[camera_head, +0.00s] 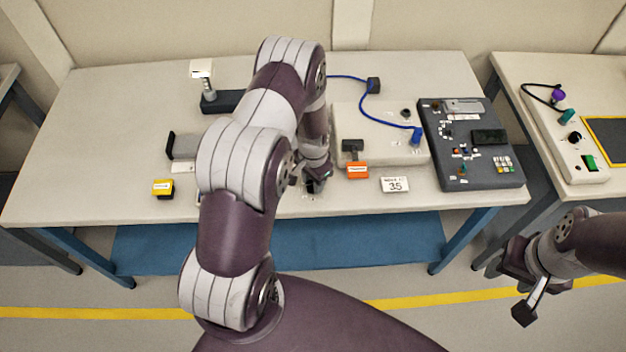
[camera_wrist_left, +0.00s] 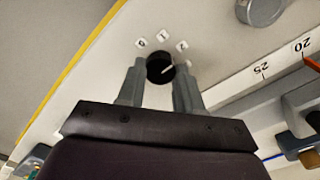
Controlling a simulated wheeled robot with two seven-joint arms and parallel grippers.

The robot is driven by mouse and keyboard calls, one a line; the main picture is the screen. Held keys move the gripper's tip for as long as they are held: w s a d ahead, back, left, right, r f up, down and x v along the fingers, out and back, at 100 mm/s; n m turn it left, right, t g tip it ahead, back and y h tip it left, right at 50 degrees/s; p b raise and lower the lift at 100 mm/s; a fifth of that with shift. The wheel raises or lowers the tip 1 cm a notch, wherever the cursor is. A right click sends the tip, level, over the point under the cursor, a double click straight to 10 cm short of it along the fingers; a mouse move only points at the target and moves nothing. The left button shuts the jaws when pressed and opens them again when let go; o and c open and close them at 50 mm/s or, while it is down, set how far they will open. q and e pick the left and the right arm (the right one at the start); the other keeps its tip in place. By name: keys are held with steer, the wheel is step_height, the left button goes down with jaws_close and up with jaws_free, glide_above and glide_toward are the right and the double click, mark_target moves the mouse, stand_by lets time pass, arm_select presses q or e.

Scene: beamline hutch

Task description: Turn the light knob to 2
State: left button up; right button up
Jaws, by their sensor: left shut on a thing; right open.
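The light knob (camera_wrist_left: 158,68) is a round black knob on a pale panel in the left wrist view, with three small labels, apparently 0, 1 and 2, in an arc beyond it. A pale mark shows at its right side, near the right finger; its exact setting is hard to read. My left gripper (camera_head: 315,180) is at the table's front edge area, its two fingers on either side of the knob and shut on it. In the head view my arm and gripper mostly hide the knob. My right gripper (camera_head: 524,300) is open and empty, off the table at lower right.
A dark control box (camera_head: 473,150) with buttons stands on the table's right. A white box (camera_head: 378,133) with a blue cable, an orange-labelled piece (camera_head: 357,171), a card reading 35 (camera_head: 395,185) and a yellow block (camera_head: 163,187) are nearby. A second table (camera_head: 580,75) stands at right.

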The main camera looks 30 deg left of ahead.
arm_select(q)
steer(key=shift+w+r, duration=0.1)
steer(key=shift+w, duration=0.1)
steer(key=o, duration=1)
steer(key=shift+o, duration=0.2)
steer(key=shift+s, duration=0.1)
step_height(320, 180, up, 13)
steer(key=b, duration=0.1)
steer(key=shift+f+b, duration=0.2)
steer(key=shift+b, duration=0.1)
